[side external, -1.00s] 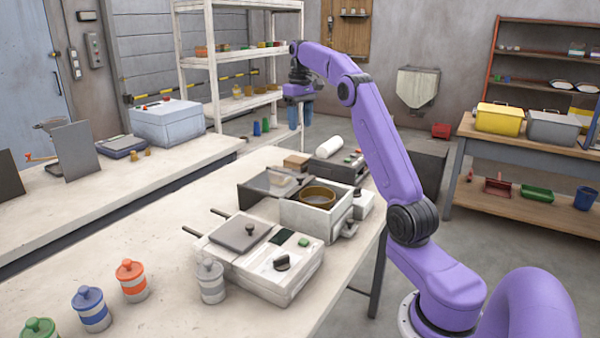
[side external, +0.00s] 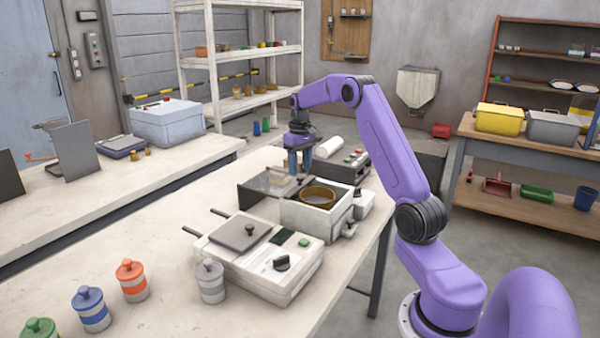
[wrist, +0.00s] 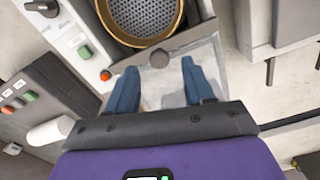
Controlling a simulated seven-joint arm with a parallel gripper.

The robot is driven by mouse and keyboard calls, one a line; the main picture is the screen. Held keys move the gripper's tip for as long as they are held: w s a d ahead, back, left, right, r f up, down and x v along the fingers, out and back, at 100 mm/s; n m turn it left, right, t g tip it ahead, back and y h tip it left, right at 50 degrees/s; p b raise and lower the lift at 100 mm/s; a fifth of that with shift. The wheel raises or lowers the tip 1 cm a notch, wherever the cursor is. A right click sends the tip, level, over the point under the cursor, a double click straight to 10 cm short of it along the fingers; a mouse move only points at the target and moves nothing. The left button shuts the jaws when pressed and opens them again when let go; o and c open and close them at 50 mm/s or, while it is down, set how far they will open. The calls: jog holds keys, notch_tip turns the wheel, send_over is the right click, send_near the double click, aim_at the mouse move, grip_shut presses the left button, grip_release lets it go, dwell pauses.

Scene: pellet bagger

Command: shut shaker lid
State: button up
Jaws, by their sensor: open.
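The shaker is a white box (side external: 306,222) with a round brass-rimmed sieve (side external: 318,194) in its top. Its clear, dark-edged lid (side external: 268,185) stands open on the left of the sieve, which is uncovered. In the wrist view the see-through lid (wrist: 168,82) lies below the mesh sieve (wrist: 146,15), with a round grey knob (wrist: 160,58) between them. My gripper (side external: 299,171) points down over the lid's back side. In the wrist view its blue fingers (wrist: 160,82) are apart, with the clear lid showing between them. Contact with the lid cannot be told.
A white unit with a grey plate (side external: 240,232) and dark dial stands in front of the shaker. A dark control box (side external: 342,168) and white roll (side external: 328,147) are behind. Lidded jars (side external: 131,280) stand at front left. The bench's left middle is clear.

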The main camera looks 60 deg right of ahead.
jog(key=shift+f, duration=1.35)
grip_shut()
jog(key=s, duration=1.4)
jog(key=shift+s+d, duration=0.1)
jog(key=shift+s, duration=0.2)
jog(key=shift+c, duration=0.3)
grip_release()
jog(key=shift+s+r, duration=0.1)
jog(key=shift+o, duration=0.3)
